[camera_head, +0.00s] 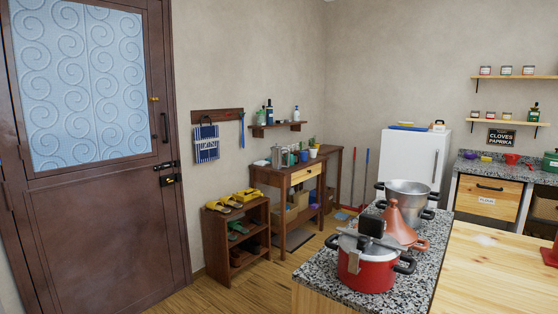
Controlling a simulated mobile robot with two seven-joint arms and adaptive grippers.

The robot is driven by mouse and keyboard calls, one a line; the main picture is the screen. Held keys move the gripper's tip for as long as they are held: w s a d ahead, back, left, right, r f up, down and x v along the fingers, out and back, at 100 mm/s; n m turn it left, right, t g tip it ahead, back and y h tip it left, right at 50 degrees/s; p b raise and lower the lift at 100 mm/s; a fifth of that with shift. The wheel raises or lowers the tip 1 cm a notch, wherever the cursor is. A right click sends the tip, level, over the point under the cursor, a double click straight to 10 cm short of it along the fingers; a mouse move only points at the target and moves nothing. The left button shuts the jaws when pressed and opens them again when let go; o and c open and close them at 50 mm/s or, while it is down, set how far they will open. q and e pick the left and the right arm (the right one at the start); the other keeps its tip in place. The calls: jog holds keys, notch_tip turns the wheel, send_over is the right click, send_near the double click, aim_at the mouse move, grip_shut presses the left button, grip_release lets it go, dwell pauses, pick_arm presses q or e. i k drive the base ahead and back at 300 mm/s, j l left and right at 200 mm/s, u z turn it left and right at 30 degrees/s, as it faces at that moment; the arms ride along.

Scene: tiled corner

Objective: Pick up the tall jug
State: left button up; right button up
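A tall silvery metal vessel (278,157) stands upright at the left end of the small wooden side table (300,178) against the far wall. It looks like the tall jug, but it is small in the picture and its handle and spout cannot be made out clearly. Several small cups and containers stand close to its right on the same table. Neither of my grippers shows in the head view.
A granite counter (318,283) in front holds a red pot (368,275), a terracotta conical-lidded pot (397,222) and a steel pot (407,192). A shoe rack (226,257) stands left of the side table. Wooden floor (258,291) is clear before them.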

aim_at(277, 152)
jog(key=i+j+u, duration=0.65)
jog(key=i, duration=0.25)
jog(key=i+u, duration=0.3)
jog(key=i, duration=0.2)
jog(key=i+z, duration=0.35)
jog(key=i, duration=0.35)
jog(key=i+j+z, duration=0.15)
jog(key=i+z, duration=0.15)
jog(key=i, duration=0.35)
jog(key=i+z, duration=0.45)
jog(key=i, duration=0.2)
jog(key=i+j+z, duration=0.15)
jog(key=i+z, duration=0.3)
jog(key=i, duration=0.15)
jog(key=i+l+z, duration=0.15)
jog(key=i+z, duration=0.35)
jog(key=i+j+z, duration=0.1)
jog(key=i+z, duration=0.35)
jog(key=i, duration=0.2)
jog(key=i+u, duration=0.35)
jog(key=i+l+u, duration=0.45)
jog(key=i+u, duration=0.2)
jog(key=i+l+u, duration=0.3)
jog(key=u, duration=0.2)
jog(key=i+l+u, duration=0.25)
jog(key=l+u, duration=0.2)
jog(key=j, duration=0.1)
